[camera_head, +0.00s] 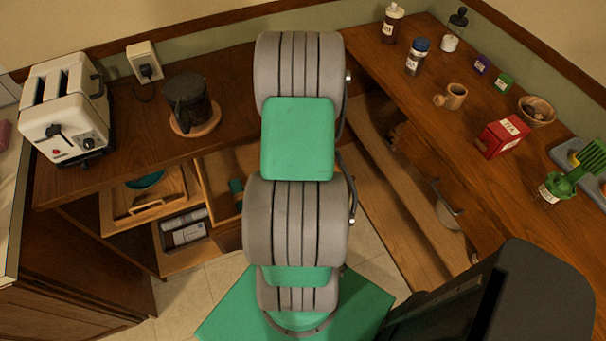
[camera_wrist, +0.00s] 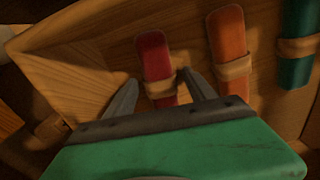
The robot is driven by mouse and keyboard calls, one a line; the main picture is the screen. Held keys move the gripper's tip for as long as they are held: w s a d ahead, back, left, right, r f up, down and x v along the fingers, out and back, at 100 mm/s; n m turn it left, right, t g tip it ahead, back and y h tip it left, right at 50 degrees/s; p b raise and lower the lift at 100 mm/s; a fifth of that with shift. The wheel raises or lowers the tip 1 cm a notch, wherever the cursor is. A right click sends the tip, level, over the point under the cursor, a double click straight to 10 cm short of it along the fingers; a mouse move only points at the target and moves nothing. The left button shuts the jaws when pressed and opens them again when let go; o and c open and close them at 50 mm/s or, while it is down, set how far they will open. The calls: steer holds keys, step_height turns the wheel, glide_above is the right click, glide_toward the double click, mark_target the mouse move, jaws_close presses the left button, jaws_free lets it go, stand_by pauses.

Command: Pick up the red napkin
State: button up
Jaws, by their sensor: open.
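The red napkin (camera_wrist: 153,58) is a rolled strip with a tan band around its lower part, seen in the wrist view inside a wooden drawer (camera_wrist: 90,45). My gripper (camera_wrist: 160,76) is open, with its two fingers on either side of the red napkin's banded part in the picture. I cannot tell how far above the napkin the fingertips are, or whether they touch it. The napkin's lower end is partly hidden by my gripper body. In the head view my arm hides the gripper and the red napkin.
An orange napkin (camera_wrist: 227,38) and a teal napkin (camera_wrist: 298,45) lie to the right of the red one, each with a tan band. The open drawer (camera_head: 213,190) shows beside my arm. A toaster (camera_head: 65,105) and a coffee pot (camera_head: 188,100) stand on the counter.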

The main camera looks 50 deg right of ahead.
steer(key=shift+r, duration=0.1)
jaws_close()
stand_by(0.6)
steer(key=shift+r, duration=0.1)
